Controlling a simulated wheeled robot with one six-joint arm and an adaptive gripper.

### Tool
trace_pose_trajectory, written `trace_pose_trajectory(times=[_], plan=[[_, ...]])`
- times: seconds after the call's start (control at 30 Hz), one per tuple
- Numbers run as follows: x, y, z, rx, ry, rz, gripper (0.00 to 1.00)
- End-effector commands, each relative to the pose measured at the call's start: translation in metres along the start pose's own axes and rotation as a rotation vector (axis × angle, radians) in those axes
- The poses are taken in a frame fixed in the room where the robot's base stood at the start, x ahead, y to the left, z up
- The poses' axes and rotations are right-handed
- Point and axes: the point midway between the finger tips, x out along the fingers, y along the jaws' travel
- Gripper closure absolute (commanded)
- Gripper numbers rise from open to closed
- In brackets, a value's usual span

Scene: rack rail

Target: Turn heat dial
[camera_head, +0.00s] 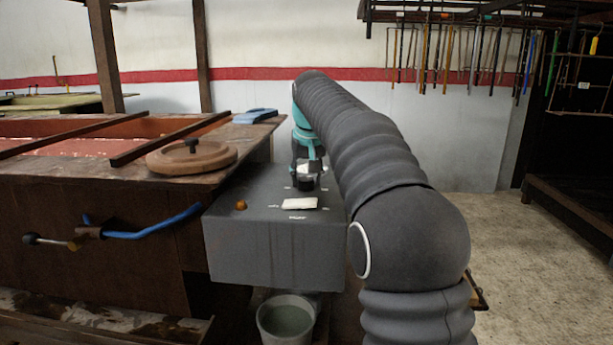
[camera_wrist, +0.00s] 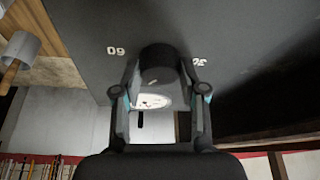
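The heat dial is a black round knob (camera_head: 306,183) on top of a grey box (camera_head: 270,250) in the head view. In the wrist view the knob (camera_wrist: 160,62) is at the upper middle, with a small pale line on its face. My gripper (camera_wrist: 160,75) has one dark finger on each side of the knob. I see no clear gap, but cannot tell whether the fingers press on it. In the head view my teal and black gripper (camera_head: 307,165) comes down over the knob from behind, partly hidden by my arm.
White number marks stand around the dial. A white plate (camera_head: 300,203) and an orange button (camera_head: 241,205) are on the box top. A round wooden lid (camera_head: 192,158) lies on the tank to the left, and a blue handle (camera_head: 160,225) sticks out in front. A bucket (camera_head: 286,318) stands below.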

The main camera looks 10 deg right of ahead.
Motion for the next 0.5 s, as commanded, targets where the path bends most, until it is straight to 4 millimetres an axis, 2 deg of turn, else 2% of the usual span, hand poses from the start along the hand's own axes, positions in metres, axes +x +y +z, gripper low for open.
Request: trace_pose_trajectory(times=[0.03,0.1,0.37,0.5], plan=[[0.0005,-0.0002,0.0000,0.000,0.000,0.000,0.46],[0.0004,-0.0002,0.0000,0.000,0.000,0.000,0.33],[-0.0001,0.0001,0.0000,0.001,0.000,0.000,0.33],[-0.0067,0.0002,-0.0005,0.001,0.001,0.000,0.33]])
